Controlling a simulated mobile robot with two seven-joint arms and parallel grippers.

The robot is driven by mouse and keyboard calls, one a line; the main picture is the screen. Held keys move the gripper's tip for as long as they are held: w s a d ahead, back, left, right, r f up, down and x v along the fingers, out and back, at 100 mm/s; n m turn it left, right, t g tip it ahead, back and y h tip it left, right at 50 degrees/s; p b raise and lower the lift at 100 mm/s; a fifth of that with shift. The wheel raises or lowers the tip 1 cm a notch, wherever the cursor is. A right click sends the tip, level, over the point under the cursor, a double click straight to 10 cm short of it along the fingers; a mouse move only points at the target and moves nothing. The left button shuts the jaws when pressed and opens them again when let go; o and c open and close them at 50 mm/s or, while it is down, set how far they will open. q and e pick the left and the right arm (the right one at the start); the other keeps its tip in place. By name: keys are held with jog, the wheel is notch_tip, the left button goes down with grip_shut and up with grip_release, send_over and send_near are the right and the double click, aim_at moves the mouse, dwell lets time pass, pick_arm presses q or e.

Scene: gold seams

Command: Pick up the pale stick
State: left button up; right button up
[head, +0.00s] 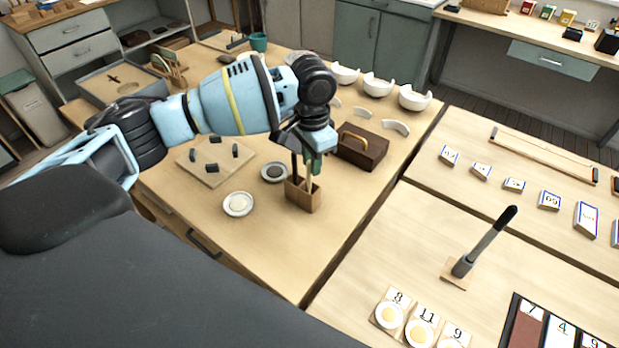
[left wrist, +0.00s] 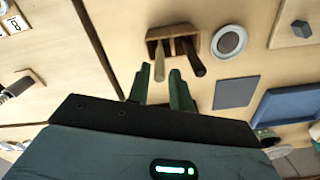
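The pale stick (head: 309,184) stands in a small wooden holder (head: 304,201) near the front of the middle table. A dark stick (head: 295,166) stands beside it in the same holder. My left gripper (head: 312,168) is just above the holder, pointing down. In the left wrist view its two green fingers (left wrist: 160,84) are apart, and the free end of the pale stick (left wrist: 159,66) shows in the gap near the tips, with no visible grip. The dark stick (left wrist: 191,58) lies just outside the right finger there. My right gripper is in neither view.
A brown box with a handle (head: 361,146) stands close to the right of the gripper. Two small dishes (head: 238,204) (head: 274,172) are left of the holder. White bowls (head: 377,84) stand at the back. The table's front area is clear.

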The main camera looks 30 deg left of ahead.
aim_at(309, 188)
pick_arm(q)
jog(key=f, duration=0.5)
jog(key=shift+s+a, duration=0.1)
jog(key=shift+s, duration=0.3)
grip_shut()
